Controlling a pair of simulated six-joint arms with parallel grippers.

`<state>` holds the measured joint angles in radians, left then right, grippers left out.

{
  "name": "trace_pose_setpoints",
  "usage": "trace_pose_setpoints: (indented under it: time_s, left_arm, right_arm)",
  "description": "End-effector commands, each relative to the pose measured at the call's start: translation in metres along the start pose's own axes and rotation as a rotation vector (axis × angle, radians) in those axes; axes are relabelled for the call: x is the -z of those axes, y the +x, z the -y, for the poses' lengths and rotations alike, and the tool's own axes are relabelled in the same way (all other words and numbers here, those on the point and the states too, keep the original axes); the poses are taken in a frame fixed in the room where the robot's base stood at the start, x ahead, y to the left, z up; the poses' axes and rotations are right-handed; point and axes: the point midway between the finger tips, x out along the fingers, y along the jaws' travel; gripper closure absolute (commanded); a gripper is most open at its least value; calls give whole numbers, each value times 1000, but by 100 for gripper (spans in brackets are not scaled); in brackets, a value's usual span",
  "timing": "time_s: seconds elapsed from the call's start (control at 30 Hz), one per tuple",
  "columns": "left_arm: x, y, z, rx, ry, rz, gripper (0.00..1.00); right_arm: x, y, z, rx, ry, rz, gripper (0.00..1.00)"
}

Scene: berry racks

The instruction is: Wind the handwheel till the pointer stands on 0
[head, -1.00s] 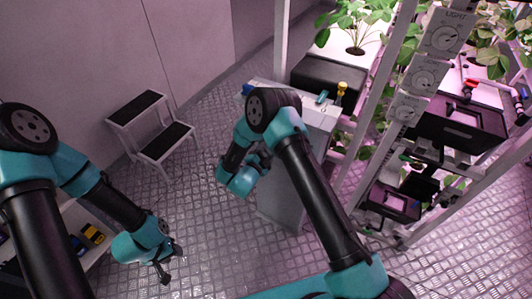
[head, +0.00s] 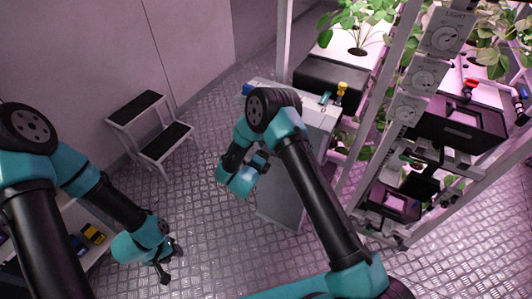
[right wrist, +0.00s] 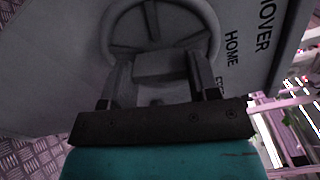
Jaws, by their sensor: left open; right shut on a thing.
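The grey handwheel (right wrist: 206,18), a spoked ring, is on the face of a grey cabinet at the top of the right wrist view. My right gripper (right wrist: 160,68) is shut on part of the handwheel, with a finger on either side of a grey block-like part. In the head view my right gripper (head: 259,161) is beside the cabinet (head: 285,195), and the arm hides the wheel. Lettering reading "HOME" stands right of the wheel. I cannot make out the pointer or a 0 mark. My left gripper (head: 166,268) is open and empty above the floor.
A plant rack (head: 362,125) with dials (head: 443,38) and dark trays (head: 460,130) stands at the right. A step stool (head: 150,130) stands by the wall. A low shelf with small items (head: 93,233) is at the lower left. Floor between is clear.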

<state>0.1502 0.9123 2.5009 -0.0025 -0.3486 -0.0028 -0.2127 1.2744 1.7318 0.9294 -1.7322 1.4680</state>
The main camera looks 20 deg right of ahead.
Motion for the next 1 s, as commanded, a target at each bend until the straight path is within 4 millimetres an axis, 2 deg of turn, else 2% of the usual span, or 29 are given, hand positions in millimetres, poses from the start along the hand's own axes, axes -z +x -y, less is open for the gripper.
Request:
trace_pose_setpoints:
  time_s: [0.3,0.7,0.73,0.97,1.0]
  left_arm:
    - [0,0,0,0,0,0,57]
    - [0,0,0,0,0,0,57]
    - [0,0,0,0,0,0,57]
    - [0,0,0,0,0,0,57]
    - [0,0,0,0,0,0,57]
  right_arm:
    - [0,-1,0,-1,94,0,68]
    - [0,-1,0,-1,101,0,68]
    - [0,-1,0,-1,100,0,42]
    - [0,0,0,-1,101,0,20]
    - [0,0,0,-1,101,0,19]
